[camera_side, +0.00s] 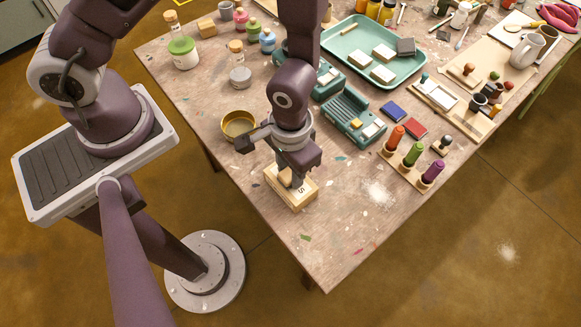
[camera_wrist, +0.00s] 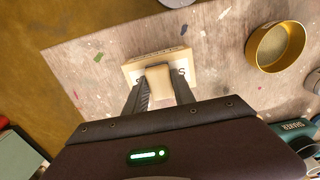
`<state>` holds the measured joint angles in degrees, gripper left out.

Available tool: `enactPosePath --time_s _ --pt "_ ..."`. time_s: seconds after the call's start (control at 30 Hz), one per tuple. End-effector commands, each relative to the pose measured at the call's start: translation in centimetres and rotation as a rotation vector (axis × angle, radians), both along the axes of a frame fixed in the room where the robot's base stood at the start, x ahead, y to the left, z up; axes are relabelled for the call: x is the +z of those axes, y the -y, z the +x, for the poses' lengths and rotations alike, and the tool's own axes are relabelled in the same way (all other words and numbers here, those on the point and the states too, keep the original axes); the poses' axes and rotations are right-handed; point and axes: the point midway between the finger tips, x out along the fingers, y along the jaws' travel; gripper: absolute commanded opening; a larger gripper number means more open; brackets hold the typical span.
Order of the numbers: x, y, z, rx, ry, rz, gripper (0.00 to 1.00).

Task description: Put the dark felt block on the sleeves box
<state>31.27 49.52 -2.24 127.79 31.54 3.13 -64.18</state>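A dark grey block (camera_side: 405,46), which looks like the dark felt block, lies at the right side of the teal tray (camera_side: 338,32). The sleeves box (camera_side: 299,194) is a pale wooden box near the table's front edge. It also shows in the wrist view (camera_wrist: 134,71), with an S at each side of its marked top. My gripper (camera_side: 288,178) points down over this box. Its fingers close on both sides of a tan piece (camera_wrist: 158,78) that covers the middle of the lettering. I cannot tell whether that piece is part of the box or a separate block.
Several pale blocks (camera_side: 383,52) lie on the tray. A brass bowl (camera_side: 237,124) stands left of my gripper. A teal device (camera_side: 352,117) and a rack of coloured handles (camera_side: 412,156) stand to the right. The table's front corner is clear.

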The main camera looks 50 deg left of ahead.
Motion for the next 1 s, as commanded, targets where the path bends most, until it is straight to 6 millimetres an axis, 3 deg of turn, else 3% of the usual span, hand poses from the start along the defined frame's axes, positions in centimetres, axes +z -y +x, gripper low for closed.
enactPosePath --time_s 0.03,0.1,0.47,0.57,0.9,1.0 --pt "0.0 0.0 0.0 0.0 0.0 0.0 0.4" --pt "0.0 0.0 0.0 0.0 0.0 0.0 0.52" --pt "0.5 0.0 0.0 0.001 0.001 0.0 0.52" --pt "2.0 0.0 0.1 0.005 0.003 -0.002 0.52" --pt "10.4 0.0 0.1 0.004 0.005 -0.002 0.52" --pt "11.7 0.0 0.1 0.003 0.003 -0.001 0.52"
